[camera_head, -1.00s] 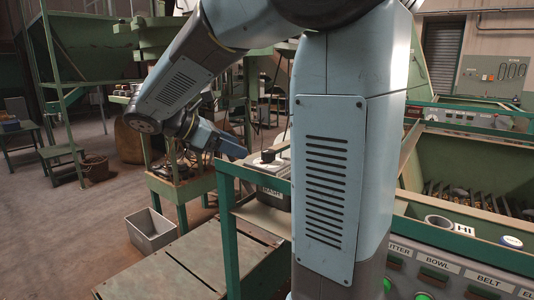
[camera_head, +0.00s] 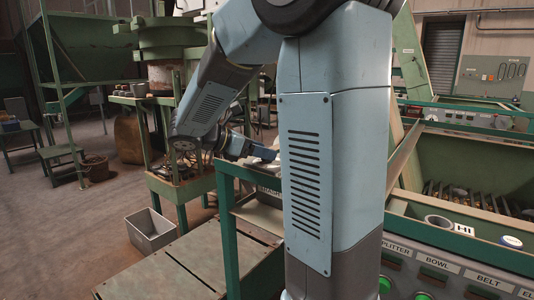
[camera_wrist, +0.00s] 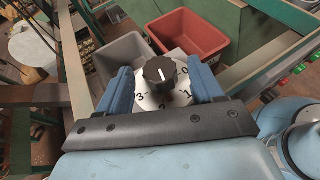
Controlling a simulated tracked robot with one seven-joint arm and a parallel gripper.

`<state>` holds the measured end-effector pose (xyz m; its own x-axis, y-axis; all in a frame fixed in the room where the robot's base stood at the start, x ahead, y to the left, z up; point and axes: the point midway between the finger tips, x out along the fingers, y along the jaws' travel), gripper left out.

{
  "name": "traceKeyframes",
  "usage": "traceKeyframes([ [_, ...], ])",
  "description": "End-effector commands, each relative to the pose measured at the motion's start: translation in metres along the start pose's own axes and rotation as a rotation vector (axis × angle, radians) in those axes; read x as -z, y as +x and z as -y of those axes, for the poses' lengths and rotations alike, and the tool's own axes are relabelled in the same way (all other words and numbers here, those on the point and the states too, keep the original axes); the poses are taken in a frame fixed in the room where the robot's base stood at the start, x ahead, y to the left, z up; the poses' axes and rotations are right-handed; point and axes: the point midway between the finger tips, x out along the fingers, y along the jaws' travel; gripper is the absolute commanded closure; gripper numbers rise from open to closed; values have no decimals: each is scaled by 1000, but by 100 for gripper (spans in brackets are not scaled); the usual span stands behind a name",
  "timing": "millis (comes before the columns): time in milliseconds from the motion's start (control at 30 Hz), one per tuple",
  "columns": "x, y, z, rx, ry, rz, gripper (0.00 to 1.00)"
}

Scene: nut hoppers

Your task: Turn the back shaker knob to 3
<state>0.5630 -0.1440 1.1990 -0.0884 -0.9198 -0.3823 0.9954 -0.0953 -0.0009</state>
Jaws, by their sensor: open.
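A black shaker knob (camera_wrist: 160,73) with a white pointer line stands on a round white dial (camera_wrist: 181,96) marked 0, 1, 2 and 3 in the wrist view. I cannot tell whether this is the back knob. My gripper (camera_wrist: 161,76) is open, with one blue finger on each side of the knob. Gaps show between the fingers and the knob. In the head view my gripper (camera_head: 240,147) is over the green-framed stand, and the knob is hidden there.
A red bin (camera_wrist: 190,35) and a grey bin (camera_wrist: 120,55) lie beyond the knob in the wrist view. A green frame rail (camera_head: 245,175) runs close by the gripper. A grey bin (camera_head: 151,230) stands on the floor. A button panel (camera_head: 450,270) is at the lower right.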

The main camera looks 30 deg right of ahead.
Motion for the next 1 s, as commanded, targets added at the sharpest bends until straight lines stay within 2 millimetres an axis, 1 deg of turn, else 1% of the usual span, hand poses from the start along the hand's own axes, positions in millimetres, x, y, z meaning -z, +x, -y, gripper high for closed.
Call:
traceKeyframes([
  [33, 0, 7, 0, 2, 0, 0, 33],
  [100, 0, 14, 0, 2, 0, 0, 33],
  [233, 0, 24, 0, 1, 0, 0, 33],
  [367, 0, 27, 0, 0, 0, 0, 33],
  [600, 0, 27, 0, -1, 0, 0, 33],
  [1000, 0, 27, 0, 0, 0, 0, 72],
])
